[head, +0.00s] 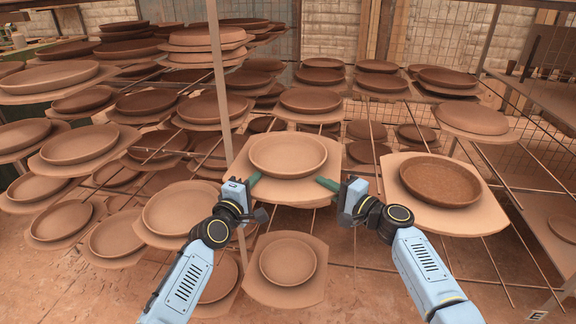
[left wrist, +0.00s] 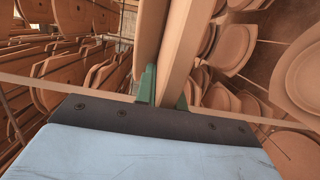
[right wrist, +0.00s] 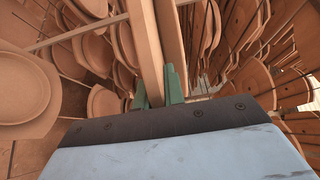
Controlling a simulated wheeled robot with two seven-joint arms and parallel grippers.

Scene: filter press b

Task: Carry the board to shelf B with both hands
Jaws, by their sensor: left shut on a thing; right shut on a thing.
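The board (head: 290,194) is a tan slab in the middle of the head view, with a round clay plate (head: 288,156) lying on it. It looks about level. My left gripper (head: 254,181) is shut on its near left edge, and my right gripper (head: 328,184) is shut on its near right edge. The board's edge runs between the green fingers in the left wrist view (left wrist: 178,65) and in the right wrist view (right wrist: 150,50). I cannot make out a label for shelf B.
Racks with thin rods hold boards and plates on both sides and behind. A board with a darker plate (head: 440,181) is close on the right, and a plate on a board (head: 287,262) lies below. An upright post (head: 219,80) stands left of the held board. A label "E" (head: 536,315) is at lower right.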

